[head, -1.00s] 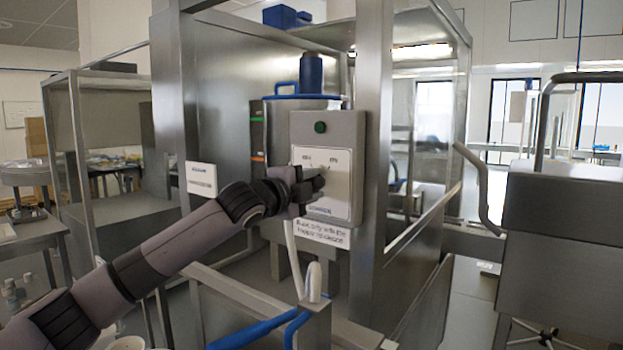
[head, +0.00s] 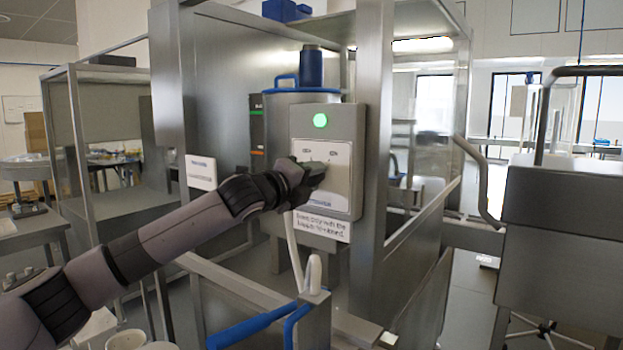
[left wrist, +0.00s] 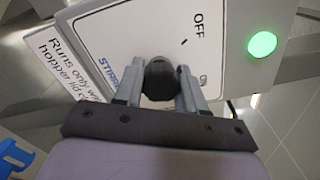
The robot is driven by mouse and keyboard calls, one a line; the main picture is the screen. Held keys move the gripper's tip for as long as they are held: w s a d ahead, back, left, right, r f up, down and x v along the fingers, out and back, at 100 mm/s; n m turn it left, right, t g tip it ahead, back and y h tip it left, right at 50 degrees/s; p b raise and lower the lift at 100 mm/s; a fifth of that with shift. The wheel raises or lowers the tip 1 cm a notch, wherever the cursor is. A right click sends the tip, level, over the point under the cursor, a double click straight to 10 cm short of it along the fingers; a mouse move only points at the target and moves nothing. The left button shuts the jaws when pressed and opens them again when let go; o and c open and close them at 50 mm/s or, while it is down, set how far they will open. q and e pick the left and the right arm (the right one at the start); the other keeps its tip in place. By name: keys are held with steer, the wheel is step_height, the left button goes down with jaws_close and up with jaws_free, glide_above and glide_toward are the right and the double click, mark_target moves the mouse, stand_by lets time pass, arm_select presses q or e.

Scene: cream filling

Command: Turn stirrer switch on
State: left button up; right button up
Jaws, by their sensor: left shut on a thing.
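The stirrer switch box (head: 348,125) is a grey metal box with a white label plate, on the front of the steel machine. Its round lamp (head: 320,120) glows bright green; the lamp also shows lit in the left wrist view (left wrist: 262,44). My left gripper (head: 318,172) is at the plate, shut on the dark round switch knob (left wrist: 159,79). In the left wrist view the two fingers lie on either side of the knob. OFF is readable on the plate; the knob's pointer is hard to make out. My right gripper is not in view.
A label (head: 322,225) sits under the box. A blue-lidded hopper (head: 300,90) stands behind it. Steel frame posts flank the box. A blue handle (head: 250,328) and a white lever (head: 313,275) are below. A steel cabinet (head: 562,235) stands at the right.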

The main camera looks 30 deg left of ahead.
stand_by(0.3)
arm_select(q)
steer(key=o, duration=1.1)
steer(key=shift+c, duration=0.2)
steer(key=s+a+b, duration=0.1)
steer(key=s, duration=0.6)
steer(key=shift+b, duration=0.4)
